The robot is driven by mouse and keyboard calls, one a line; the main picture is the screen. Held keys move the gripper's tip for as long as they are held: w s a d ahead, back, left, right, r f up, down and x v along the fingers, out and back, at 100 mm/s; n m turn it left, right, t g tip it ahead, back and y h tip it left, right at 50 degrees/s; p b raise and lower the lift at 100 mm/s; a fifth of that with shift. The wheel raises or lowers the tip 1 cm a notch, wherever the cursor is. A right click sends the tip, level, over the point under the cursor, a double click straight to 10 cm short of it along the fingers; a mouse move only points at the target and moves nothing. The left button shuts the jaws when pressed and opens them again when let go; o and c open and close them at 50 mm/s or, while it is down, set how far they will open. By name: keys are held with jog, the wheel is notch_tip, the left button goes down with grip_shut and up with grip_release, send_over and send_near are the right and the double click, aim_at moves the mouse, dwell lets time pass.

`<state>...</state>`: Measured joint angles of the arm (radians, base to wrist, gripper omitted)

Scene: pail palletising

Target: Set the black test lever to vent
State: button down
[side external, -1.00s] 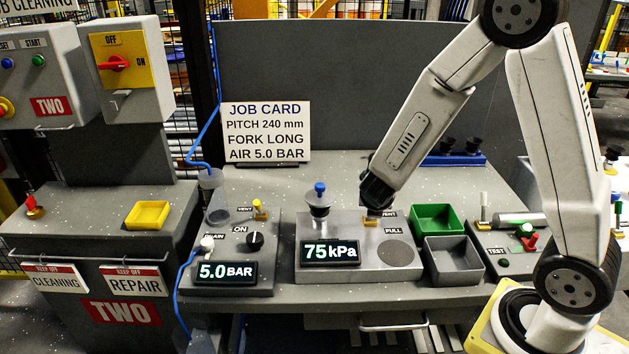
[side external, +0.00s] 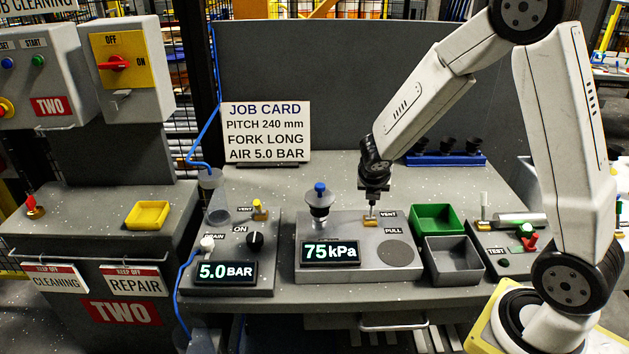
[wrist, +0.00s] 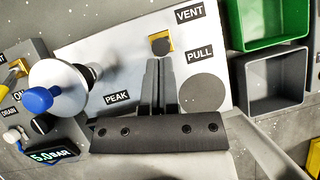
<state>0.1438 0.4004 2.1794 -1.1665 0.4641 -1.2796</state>
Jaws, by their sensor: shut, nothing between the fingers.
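The black test lever shows in the wrist view as a round black knob (wrist: 161,46) over a small yellow base, beside the VENT label (wrist: 189,14). In the side view its thin pale stem (side external: 371,209) rises from the yellow base on the grey test unit (side external: 313,270). The stem looks near upright there; I cannot tell exactly which position it is set to. My gripper (side external: 373,194) is above the lever, with its fingers (wrist: 160,64) shut and empty, pointing down close to the knob. Whether they touch it is unclear. The unit's display (side external: 330,253) reads 75 kPa.
A blue-topped suction cup piece (side external: 320,200) stands left of the lever. A round dark pad (side external: 396,254) lies by the PULL label. Green (side external: 437,219) and grey (side external: 454,260) bins stand to the right. The air panel (side external: 228,272) with a yellow-knobbed lever is to the left.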

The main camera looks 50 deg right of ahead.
jog(key=shift+w+d+r+g+y, duration=0.1)
jog(key=shift+w+d+g+y, duration=0.6)
jog(key=shift+d+y, duration=0.1)
jog(key=shift+w+d+f, duration=0.15)
jog(key=shift+w+d, duration=0.55)
jog(key=shift+w, duration=0.05)
jog(key=shift+w+d+f, duration=0.1)
jog(key=shift+w+d, duration=0.6)
jog(key=shift+w, duration=0.05)
jog(key=w+v, duration=0.2)
jog(key=v, duration=1.1)
jog(key=shift+s+d+r, duration=0.25)
jog(key=shift+s+d, duration=0.05)
jog(key=shift+d, duration=0.05)
